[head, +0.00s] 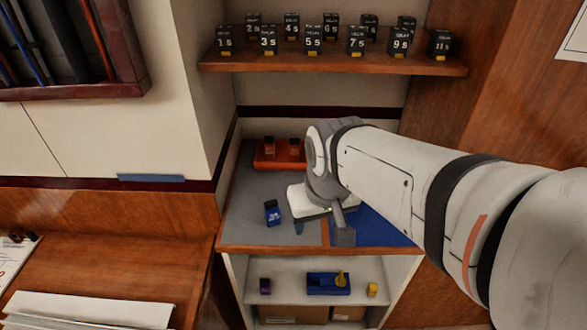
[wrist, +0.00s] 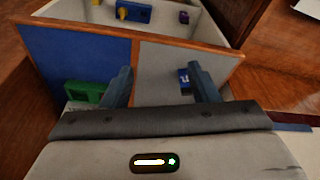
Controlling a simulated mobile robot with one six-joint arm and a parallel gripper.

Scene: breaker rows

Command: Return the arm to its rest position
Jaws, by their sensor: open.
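My arm reaches in from the right in the head view. My gripper (head: 322,228) hangs over the counter, near the line between its grey part (head: 252,180) and its blue part (head: 385,228). The gripper's fingers are apart, with nothing between them. In the wrist view the open gripper (wrist: 163,86) shows both fingers. A green object (wrist: 86,93) is beside the left finger.
A red tray (head: 265,163) with two dark blocks is at the counter's back. Several black labelled relays (head: 312,40) stand on the upper shelf (head: 330,62). Side walls bound the counter.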

